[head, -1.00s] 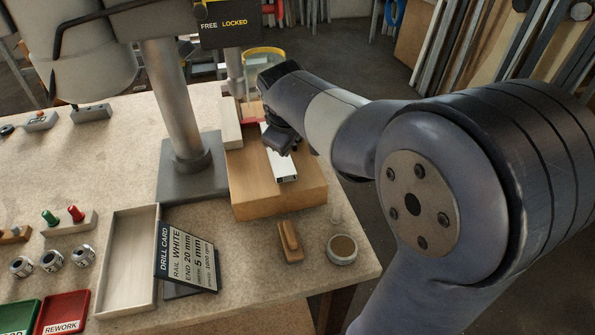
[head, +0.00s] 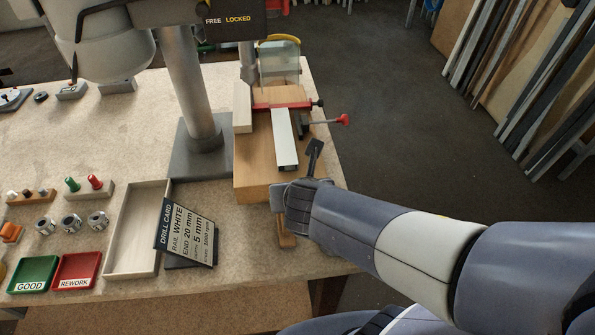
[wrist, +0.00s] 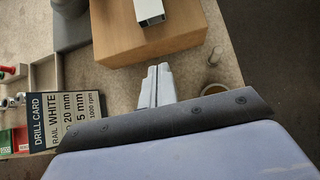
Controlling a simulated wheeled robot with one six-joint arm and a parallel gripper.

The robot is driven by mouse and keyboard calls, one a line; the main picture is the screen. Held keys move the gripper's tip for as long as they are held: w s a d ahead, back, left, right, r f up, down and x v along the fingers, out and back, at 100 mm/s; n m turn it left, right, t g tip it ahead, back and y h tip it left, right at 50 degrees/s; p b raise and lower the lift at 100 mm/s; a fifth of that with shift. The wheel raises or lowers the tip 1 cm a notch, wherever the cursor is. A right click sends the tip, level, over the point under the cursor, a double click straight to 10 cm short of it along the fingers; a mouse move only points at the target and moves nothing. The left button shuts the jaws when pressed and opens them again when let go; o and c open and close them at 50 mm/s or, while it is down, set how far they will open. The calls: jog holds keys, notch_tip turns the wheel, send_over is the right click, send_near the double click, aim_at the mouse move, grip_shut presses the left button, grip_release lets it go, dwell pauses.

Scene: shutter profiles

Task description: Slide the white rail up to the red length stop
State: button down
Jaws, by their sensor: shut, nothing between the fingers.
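The white rail (head: 284,138) lies lengthwise on the wooden block (head: 255,180), its open near end toward me. The red length stop (head: 290,105) crosses the block at the rail's far end. The rail's far end appears close to the stop; I cannot tell whether they touch. The rail's near end also shows in the wrist view (wrist: 150,12). My gripper (wrist: 158,70) is shut and empty, in front of the block and apart from the rail. In the head view my gripper (head: 290,200) partly hides a small wooden piece with a handle (head: 287,236).
A red-handled clamp (head: 335,121) sticks out right of the block. The drill column (head: 190,90) stands left of it. A drill card (head: 186,228) and an empty tray (head: 137,235) are at left.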

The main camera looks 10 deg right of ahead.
aim_at(290, 170)
jog(key=b+x, duration=0.1)
jog(key=x, duration=0.2)
jog(key=b+x, duration=0.2)
jog(key=x, duration=0.2)
jog(key=w+r+b+x, duration=0.1)
jog(key=x, duration=0.3)
jog(key=shift+w+f, duration=0.1)
jog(key=shift+w, duration=1.05)
